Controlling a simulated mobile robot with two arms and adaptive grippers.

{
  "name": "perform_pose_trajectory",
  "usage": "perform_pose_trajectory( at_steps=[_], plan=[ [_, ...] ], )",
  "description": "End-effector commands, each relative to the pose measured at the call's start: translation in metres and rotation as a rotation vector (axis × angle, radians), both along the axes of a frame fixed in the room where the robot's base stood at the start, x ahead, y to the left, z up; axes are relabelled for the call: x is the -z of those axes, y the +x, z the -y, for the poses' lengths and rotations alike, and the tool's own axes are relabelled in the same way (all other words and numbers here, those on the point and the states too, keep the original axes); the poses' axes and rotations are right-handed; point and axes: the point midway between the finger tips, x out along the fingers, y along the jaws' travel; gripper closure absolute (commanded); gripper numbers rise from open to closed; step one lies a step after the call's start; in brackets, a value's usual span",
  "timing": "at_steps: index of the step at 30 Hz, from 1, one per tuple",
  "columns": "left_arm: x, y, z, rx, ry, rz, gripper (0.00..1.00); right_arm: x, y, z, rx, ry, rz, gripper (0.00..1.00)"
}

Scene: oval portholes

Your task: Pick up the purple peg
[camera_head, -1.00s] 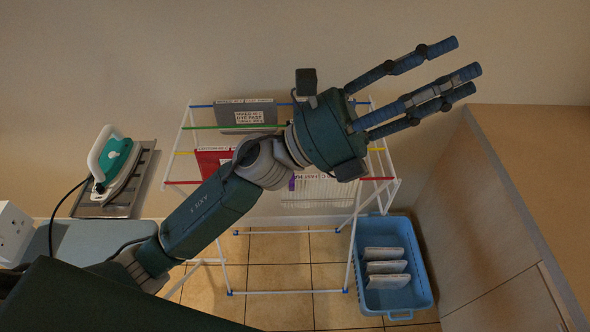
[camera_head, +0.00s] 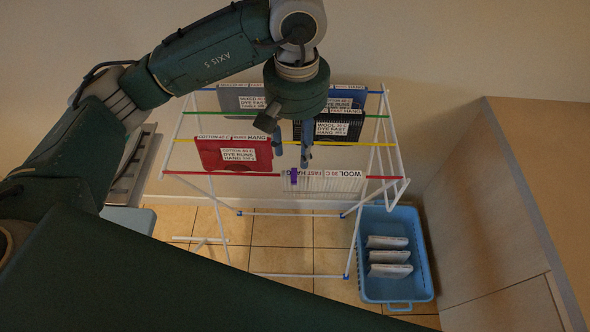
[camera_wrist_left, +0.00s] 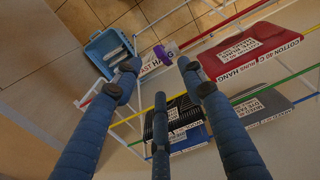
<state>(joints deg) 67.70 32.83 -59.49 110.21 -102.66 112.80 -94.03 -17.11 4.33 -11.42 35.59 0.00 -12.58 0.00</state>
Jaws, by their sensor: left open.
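The purple peg (camera_head: 293,175) is small and sits at the front red rail of the drying rack (camera_head: 404,186), by the top edge of a white cloth (camera_head: 335,185). In the left wrist view the peg (camera_wrist_left: 169,49) shows beyond my fingertips, near the white cloth's label. My left gripper (camera_head: 292,148) points down over the rack, open and empty, just behind and above the peg in the head view. Its fingers (camera_wrist_left: 158,75) are spread apart in the wrist view, with the peg apart from them. My right gripper is not in view.
A blue basket (camera_head: 425,262) with white items stands on the floor at right. A wooden cabinet (camera_head: 500,200) is beyond it.

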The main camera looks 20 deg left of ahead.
Motion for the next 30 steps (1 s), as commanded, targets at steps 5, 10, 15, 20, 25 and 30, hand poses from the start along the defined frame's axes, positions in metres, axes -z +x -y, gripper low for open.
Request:
perform_pose_trajectory(
  at_steps=[5,10,15,20,25,30],
  plan=[
    [0.026,-0.002,0.001,0.0,-0.002,-0.007,0.59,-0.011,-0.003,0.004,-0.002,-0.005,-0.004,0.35],
    [0.038,-0.001,0.001,0.0,-0.003,-0.004,0.59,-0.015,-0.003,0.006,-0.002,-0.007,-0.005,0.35],
    [0.056,-0.001,0.001,-0.002,-0.003,-0.01,0.59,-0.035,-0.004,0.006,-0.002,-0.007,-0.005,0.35],
    [0.08,0.0,0.001,-0.002,-0.005,-0.007,0.59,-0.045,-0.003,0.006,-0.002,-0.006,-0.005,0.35],
    [0.09,0.0,0.001,0.001,-0.005,-0.003,0.59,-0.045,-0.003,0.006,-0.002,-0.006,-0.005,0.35],
    [0.09,0.001,0.001,0.001,-0.005,-0.003,0.61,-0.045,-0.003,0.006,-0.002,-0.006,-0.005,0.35]
  ],
)
